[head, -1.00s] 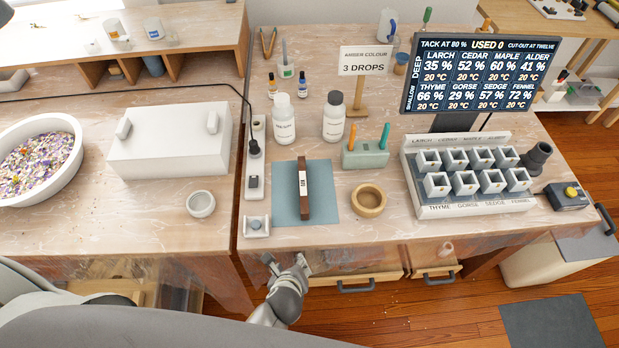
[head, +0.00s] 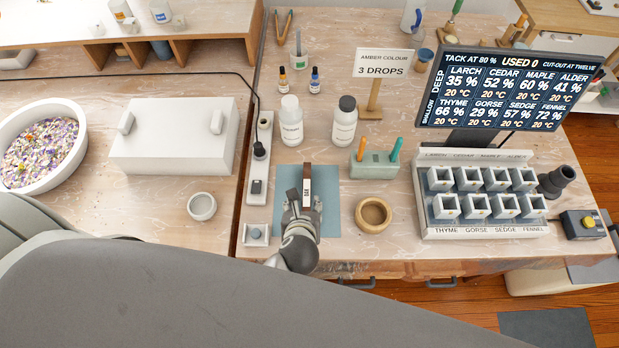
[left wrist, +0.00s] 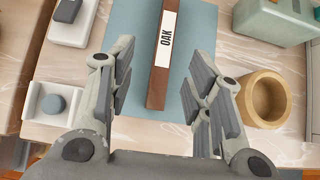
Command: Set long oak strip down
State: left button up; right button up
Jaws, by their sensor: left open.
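The long oak strip (head: 307,180) is a brown bar with a white "OAK" label, lying lengthwise on a blue-grey mat (head: 328,215). In the left wrist view the strip (left wrist: 159,85) lies between the spread fingers and apart from both. My left gripper (head: 300,200) is open over the near end of the strip; its fingers also show in the left wrist view (left wrist: 165,95). In the head view the gripper hides the strip's near end. My right gripper is not in view.
A wooden bowl (head: 373,215) stands right of the mat, with a green tool holder (head: 375,168) behind it. Two bottles (head: 291,122) stand behind the mat. A power strip (head: 260,165) and a small white button box (head: 255,235) are to the left. A mould rack (head: 485,232) stands farther right.

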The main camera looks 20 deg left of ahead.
aim_at(307, 193)
pick_arm(q)
jog(key=x, duration=0.3)
jog(key=shift+w+r, duration=0.25)
jog(key=shift+w+a+f, duration=0.15)
jog(key=shift+w+f, duration=0.2)
jog(key=shift+f, duration=0.2)
jog(key=shift+d+x, duration=0.15)
jog(key=shift+x, duration=1.45)
jog(key=shift+d+x, duration=0.2)
jog(key=shift+x, duration=1.4)
jog(key=shift+c, duration=0.2)
grip_shut()
